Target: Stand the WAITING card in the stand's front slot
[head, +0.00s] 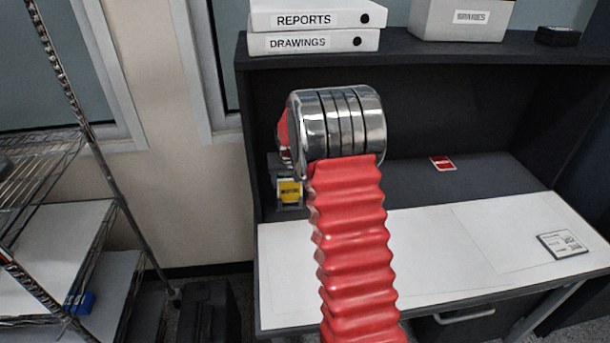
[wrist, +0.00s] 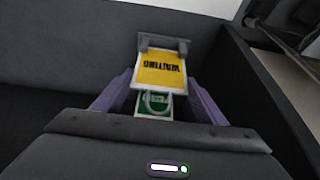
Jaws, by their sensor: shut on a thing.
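The yellow WAITING card (wrist: 160,68) is between my gripper's (wrist: 160,78) two purple-grey fingers in the wrist view, its lettering upside down there. My gripper is shut on it. A grey piece of the stand (wrist: 163,42) crosses the card's lettering-foot end; I cannot tell whether the card is fully down in the front slot. In the head view the yellow card (head: 290,192) shows small, left of my red arm, with grey around it. My gripper is hidden behind my arm there. A green card (wrist: 154,104) partly shows past the yellow card in the wrist view.
A red card (head: 442,163) lies on the dark back part of the desk. A white-topped desk (head: 420,245) carries a small framed label (head: 562,244) at right. A dark shelf (head: 430,59) with binders (head: 314,42) is above. A wire rack (head: 60,200) stands at left.

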